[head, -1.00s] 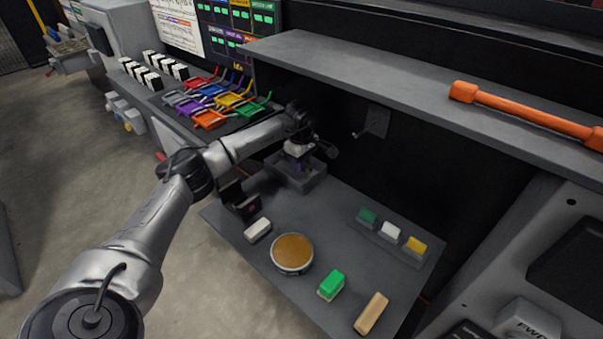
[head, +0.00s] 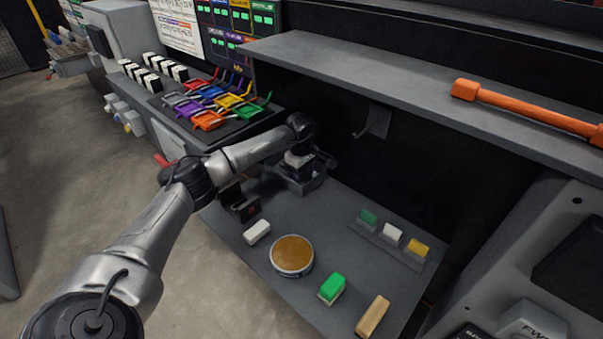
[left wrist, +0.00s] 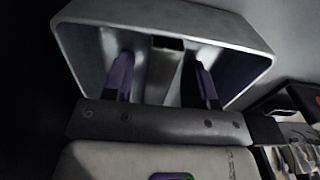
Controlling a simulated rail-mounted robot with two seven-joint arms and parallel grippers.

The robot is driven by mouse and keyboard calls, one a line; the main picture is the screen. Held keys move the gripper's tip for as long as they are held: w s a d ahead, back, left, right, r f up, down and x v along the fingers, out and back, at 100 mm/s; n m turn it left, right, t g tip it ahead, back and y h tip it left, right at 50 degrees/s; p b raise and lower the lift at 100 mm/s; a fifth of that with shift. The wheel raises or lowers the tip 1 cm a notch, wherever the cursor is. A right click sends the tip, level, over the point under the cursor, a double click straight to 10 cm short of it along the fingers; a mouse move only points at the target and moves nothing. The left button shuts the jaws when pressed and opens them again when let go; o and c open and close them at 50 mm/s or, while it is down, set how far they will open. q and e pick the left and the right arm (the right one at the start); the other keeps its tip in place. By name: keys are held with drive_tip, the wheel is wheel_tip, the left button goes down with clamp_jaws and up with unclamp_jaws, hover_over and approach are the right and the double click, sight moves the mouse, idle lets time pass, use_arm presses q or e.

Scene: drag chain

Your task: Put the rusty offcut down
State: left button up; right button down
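My left gripper (head: 297,176) is down in a grey open tray (head: 314,184) at the back left of the bench. In the left wrist view the tray's rim (left wrist: 262,42) surrounds both purple fingers (left wrist: 164,82), which stand wide apart. Between them lies a narrow grey bar-like piece with a dark squarish end (left wrist: 167,43). It may be the offcut, but no rust colour shows. Gaps seem to separate it from both fingers. In the head view the wrist hides the tray's inside. My right gripper is not in view.
A black holder (head: 241,206) and white block (head: 257,232) stand near the tray. A round amber-topped tin (head: 292,254), green-and-white block (head: 332,288) and tan block (head: 373,316) sit forward. A shelf (head: 370,75) overhangs the bench. The middle is clear.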

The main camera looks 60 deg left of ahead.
use_arm(q)
drive_tip(key=shift+r+p, duration=1.35)
drive_tip(key=shift+r, duration=2.6)
